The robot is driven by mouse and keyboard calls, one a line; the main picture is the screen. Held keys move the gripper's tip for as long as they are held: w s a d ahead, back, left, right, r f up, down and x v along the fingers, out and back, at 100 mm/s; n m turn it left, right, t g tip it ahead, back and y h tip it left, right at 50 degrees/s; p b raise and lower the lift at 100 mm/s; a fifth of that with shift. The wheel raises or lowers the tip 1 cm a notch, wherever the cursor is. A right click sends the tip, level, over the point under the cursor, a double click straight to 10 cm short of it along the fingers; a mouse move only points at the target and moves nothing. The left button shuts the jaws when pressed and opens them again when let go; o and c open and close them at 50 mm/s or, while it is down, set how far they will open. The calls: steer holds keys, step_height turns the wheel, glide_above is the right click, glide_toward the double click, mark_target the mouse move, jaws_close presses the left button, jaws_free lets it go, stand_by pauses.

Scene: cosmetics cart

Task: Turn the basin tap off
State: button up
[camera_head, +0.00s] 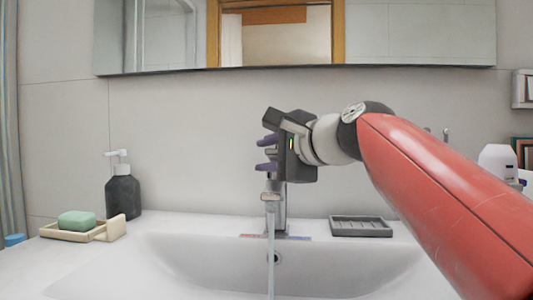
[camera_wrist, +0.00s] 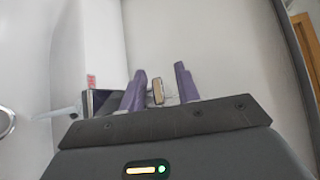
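The chrome basin tap (camera_head: 276,211) stands behind the basin, and a thin stream of water (camera_head: 270,262) falls from its spout. My gripper (camera_head: 266,153) is above the tap, reaching in from the right, its purple fingers apart. The top of the tap is partly hidden behind the gripper. In the wrist view my gripper (camera_wrist: 161,88) also shows open, with a small tan-faced piece (camera_wrist: 157,92) seen between the fingers. It is probably part of the tap; I cannot tell whether either finger touches it.
The white basin (camera_head: 180,255) lies below. A dark soap dispenser (camera_head: 123,194) and a green soap (camera_head: 76,221) on a tray (camera_head: 62,235) stand at left. A grey soap dish (camera_head: 360,227) is right of the tap. The mirror (camera_head: 420,35) hangs above.

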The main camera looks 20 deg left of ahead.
steer(key=shift+w+a, duration=0.1)
steer(key=shift+a, duration=0.1)
jaws_close()
steer(key=shift+f, duration=0.2)
